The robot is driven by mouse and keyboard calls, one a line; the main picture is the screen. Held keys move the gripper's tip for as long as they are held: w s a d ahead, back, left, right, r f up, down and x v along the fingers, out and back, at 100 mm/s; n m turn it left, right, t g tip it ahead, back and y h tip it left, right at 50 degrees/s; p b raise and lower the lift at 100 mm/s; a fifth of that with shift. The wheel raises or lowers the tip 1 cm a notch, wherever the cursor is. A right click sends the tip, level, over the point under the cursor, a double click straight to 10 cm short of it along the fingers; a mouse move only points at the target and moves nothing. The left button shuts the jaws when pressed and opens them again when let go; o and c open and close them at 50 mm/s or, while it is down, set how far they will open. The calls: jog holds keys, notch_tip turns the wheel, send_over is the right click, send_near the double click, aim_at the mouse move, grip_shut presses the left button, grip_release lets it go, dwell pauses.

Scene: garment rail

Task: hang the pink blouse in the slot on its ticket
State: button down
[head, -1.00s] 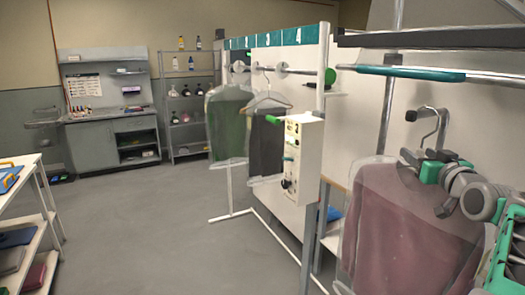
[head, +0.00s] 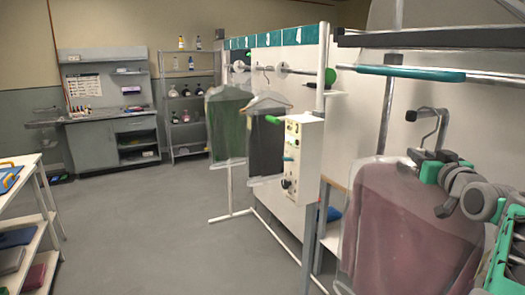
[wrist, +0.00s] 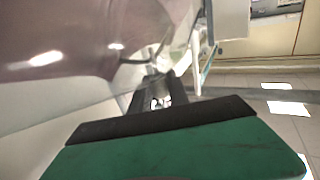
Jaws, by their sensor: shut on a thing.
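The pink blouse (head: 410,235) hangs on a hanger under a clear cover at the right of the head view. It also fills the top left of the wrist view (wrist: 70,35). My gripper (head: 432,160) is shut on the hanger (head: 440,128) just below its hook. The hook stands up above the jaws and appears below the near rail (head: 480,78), apart from it. In the wrist view the dark jaws (wrist: 160,98) meet at the hanger's neck. No writing on a ticket is readable.
A farther rail (head: 290,70) carries a green garment (head: 228,128) and a dark garment (head: 267,145), both covered. Teal labels (head: 280,39) line the panel above it. A white control box (head: 302,158) stands at its near end. Open floor (head: 170,225) lies left.

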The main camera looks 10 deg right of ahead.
aim_at(423, 140)
jog(key=shift+r, duration=0.1)
jog(key=shift+r+p, duration=0.6)
jog(key=shift+r, duration=1)
